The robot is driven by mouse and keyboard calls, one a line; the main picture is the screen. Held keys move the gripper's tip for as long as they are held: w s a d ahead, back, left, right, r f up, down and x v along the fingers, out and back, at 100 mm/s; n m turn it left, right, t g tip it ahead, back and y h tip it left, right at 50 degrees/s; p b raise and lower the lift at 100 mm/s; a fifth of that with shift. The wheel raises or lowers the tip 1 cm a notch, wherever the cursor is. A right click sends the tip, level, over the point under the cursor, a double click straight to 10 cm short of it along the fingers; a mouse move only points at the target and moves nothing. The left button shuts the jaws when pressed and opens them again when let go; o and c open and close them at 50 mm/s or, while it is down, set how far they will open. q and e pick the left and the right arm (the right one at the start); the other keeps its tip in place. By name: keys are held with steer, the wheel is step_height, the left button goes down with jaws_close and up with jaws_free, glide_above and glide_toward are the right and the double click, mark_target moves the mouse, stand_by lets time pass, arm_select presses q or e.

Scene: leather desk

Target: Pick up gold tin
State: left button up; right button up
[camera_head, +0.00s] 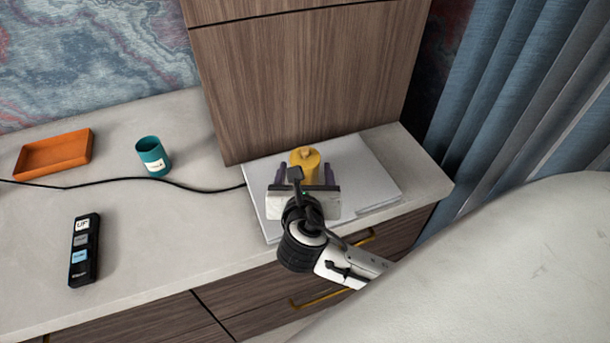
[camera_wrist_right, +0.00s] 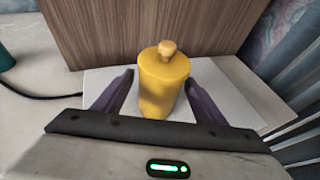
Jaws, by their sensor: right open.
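The gold tin (camera_head: 306,160) is a yellow-gold cylinder with a small knob on its lid. It stands upright on a white laptop-like slab or stack of papers near the right end of the desk. The right wrist view shows the tin (camera_wrist_right: 164,85) between the two purple fingers of my right gripper (camera_wrist_right: 160,92). In the head view my right gripper (camera_head: 304,174) is at the tin's near side and hides its lower part. The fingers are open, with a gap on each side of the tin. My left gripper is not in view.
The white stack (camera_head: 375,178) lies against a wooden panel (camera_head: 300,75). To the left are a teal cup (camera_head: 153,157), an orange tray (camera_head: 54,153), a black remote (camera_head: 84,250) and a black cable (camera_head: 195,189). Blue curtains (camera_head: 510,90) hang at the right.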

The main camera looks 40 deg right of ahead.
steer(key=shift+w+d, duration=0.15)
steer(key=c, duration=1.1)
